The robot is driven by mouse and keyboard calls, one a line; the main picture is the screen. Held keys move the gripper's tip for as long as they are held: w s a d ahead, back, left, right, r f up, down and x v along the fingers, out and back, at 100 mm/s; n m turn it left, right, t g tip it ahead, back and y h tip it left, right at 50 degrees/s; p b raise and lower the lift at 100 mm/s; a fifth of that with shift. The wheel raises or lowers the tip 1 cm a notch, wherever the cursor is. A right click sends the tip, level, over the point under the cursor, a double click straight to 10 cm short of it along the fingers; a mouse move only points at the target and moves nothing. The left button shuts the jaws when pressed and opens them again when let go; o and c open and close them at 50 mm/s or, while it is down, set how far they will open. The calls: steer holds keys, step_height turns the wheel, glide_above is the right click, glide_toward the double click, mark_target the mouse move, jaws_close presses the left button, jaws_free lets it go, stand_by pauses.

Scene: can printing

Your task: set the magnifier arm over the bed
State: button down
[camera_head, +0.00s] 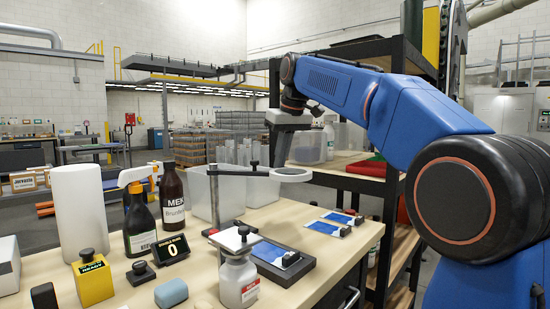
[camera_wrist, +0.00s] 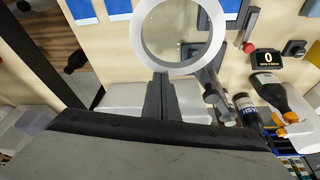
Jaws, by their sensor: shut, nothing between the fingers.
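The magnifier has a white ring lens (camera_head: 291,175) on a thin dark arm (camera_head: 240,173), carried by a dark upright post on the table. The ring fills the upper middle of the wrist view (camera_wrist: 141,35). The likely bed, a dark frame with a blue sheet (camera_head: 298,267), lies on the table; the ring appears beyond it and to the right of the post, and I cannot tell its exact overlap. My gripper (camera_head: 281,163) points down, shut and empty, beside the ring's rim. In the wrist view its fingertips (camera_wrist: 160,78) overlap the rim's near edge; contact is unclear.
Blue-and-white sheets (camera_head: 325,226) lie at the table's right. A counter (camera_head: 170,249), spray bottle (camera_head: 139,220), brown bottle (camera_head: 173,200), white labelled bottle (camera_head: 239,282) and yellow button box (camera_head: 93,283) stand to the left and front. A clear bin (camera_head: 200,195) is behind the post.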

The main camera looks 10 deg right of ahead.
mark_target(277, 173)
steer(key=s+m, duration=0.1)
steer(key=s, duration=0.1)
steer(key=s+a+m, duration=0.1)
steer(key=s, duration=0.2)
steer(key=s+a, duration=0.1)
steer(key=s, duration=0.1)
steer(key=shift+s+a+m+h, duration=0.15)
steer(key=shift+a+m+h, duration=0.05)
steer(key=shift+m+h, duration=0.2)
steer(key=shift+s+a, duration=0.65)
steer(key=shift+s, duration=0.3)
